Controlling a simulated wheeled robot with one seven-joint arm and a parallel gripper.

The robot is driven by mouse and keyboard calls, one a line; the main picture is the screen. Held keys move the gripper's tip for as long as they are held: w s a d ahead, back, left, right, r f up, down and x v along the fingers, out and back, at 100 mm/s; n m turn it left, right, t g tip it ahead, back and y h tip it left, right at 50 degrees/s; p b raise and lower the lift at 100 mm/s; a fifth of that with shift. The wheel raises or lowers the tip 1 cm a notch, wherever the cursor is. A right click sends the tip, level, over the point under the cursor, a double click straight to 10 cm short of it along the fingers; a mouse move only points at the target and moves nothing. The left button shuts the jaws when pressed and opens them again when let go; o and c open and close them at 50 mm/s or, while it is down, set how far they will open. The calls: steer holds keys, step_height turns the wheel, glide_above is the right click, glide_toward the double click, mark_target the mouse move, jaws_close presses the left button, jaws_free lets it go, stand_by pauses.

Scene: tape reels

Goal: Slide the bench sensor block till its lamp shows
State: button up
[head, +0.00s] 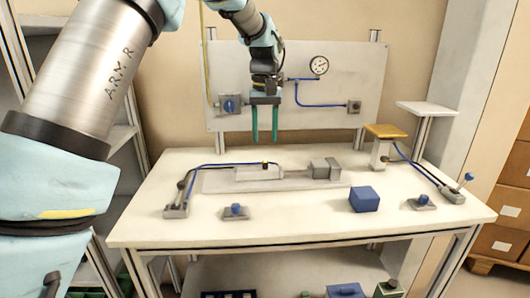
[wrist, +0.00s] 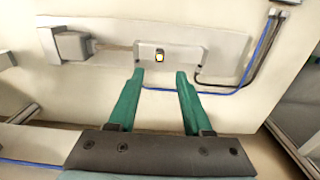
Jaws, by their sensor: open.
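A pale block (head: 258,173) with a small yellow lamp (head: 265,164) on top lies on a flat grey plate (head: 215,184) at the middle of the bench. The wrist view also shows the pale block (wrist: 185,58) and the bright yellow lamp in a dark surround (wrist: 160,57). I cannot tell for sure whether the lamp is lit. My gripper (head: 265,138) has two teal fingers pointing down, spread apart and empty. It hangs above and behind the block. In the wrist view its fingertips (wrist: 160,73) appear just beside the block, not visibly touching it.
A grey cylinder block (head: 325,167) with a rod stands right of the pale block. A blue cable runs to a bracket (head: 177,200) on the left. A blue cube (head: 363,199), small knob units and a yellow-topped post (head: 386,131) stand around. A gauge panel (head: 300,100) rises behind.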

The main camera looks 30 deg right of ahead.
steer(key=shift+r, duration=1.35)
